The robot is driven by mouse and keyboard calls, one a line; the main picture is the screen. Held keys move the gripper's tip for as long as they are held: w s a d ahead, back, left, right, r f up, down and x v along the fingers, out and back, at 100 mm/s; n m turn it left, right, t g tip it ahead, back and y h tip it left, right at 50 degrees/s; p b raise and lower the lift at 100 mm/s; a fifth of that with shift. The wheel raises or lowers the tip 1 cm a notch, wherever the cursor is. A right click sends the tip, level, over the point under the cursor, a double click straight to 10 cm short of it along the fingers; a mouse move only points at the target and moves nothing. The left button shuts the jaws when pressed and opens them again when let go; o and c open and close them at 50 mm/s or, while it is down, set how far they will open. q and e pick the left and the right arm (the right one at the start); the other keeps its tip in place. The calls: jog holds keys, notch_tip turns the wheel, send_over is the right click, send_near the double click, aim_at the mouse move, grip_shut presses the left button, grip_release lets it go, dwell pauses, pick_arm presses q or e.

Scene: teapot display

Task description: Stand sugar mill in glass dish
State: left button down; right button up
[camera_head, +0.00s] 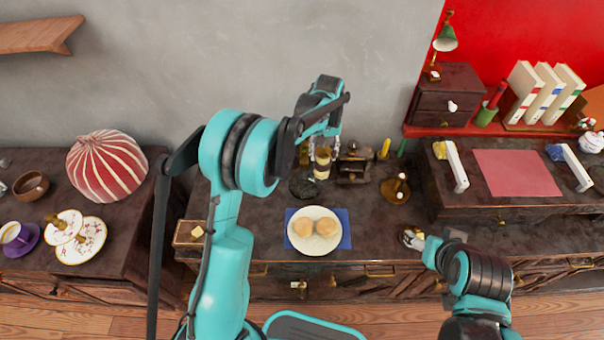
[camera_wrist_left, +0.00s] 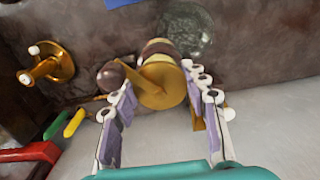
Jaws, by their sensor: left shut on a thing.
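The sugar mill (camera_head: 322,164) is a cream and brown cylinder with a brass top. The left wrist view shows its round brass top (camera_wrist_left: 162,86) and a crank with a dark knob. My left gripper (camera_head: 321,143) is shut on it from above, with a finger on each side. The clear round glass dish (camera_wrist_left: 187,30) lies just past the mill's base in that view, and looks dark in the head view (camera_head: 303,187), to the mill's lower left. I cannot tell whether the base touches the dish. My right gripper (camera_head: 411,238) is low near the counter's front; its jaws are unclear.
A plate with two round buns (camera_head: 315,247) sits on a blue mat (camera_head: 345,229) in front. A dark wooden box (camera_head: 353,169) and a brass stand (camera_head: 395,189) are right of the mill. A small tray (camera_head: 190,233) lies at the front left. The grey wall is close behind.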

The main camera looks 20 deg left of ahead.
pick_arm(q)
jog(key=s+a+f+b, duration=0.1)
jog(key=a+f+b, duration=0.2)
jog(key=a+f, duration=0.2)
notch_tip(320, 180, down, 2)
jog(key=shift+s+a+f, duration=0.2)
jog(key=shift+s+a, duration=0.1)
jog(key=shift+s, duration=0.1)
jog(key=c, duration=0.8)
grip_release()
notch_tip(320, 180, up, 12)
jog(key=p, duration=0.4)
jog(key=s+r+m+t, duration=0.2)
jog(key=s+r+t, duration=0.1)
jog(key=s+r, duration=0.85)
jog(key=s+f+t, duration=0.1)
jog(key=s, duration=0.4)
jog(key=s+f+t, duration=0.1)
jog(key=s+f, duration=0.1)
jog(key=s, duration=0.3)
jog(key=s+f+m+t, duration=0.1)
jog(key=s+t, duration=0.1)
jog(key=s, duration=0.3)
jog(key=shift+d+f, duration=0.15)
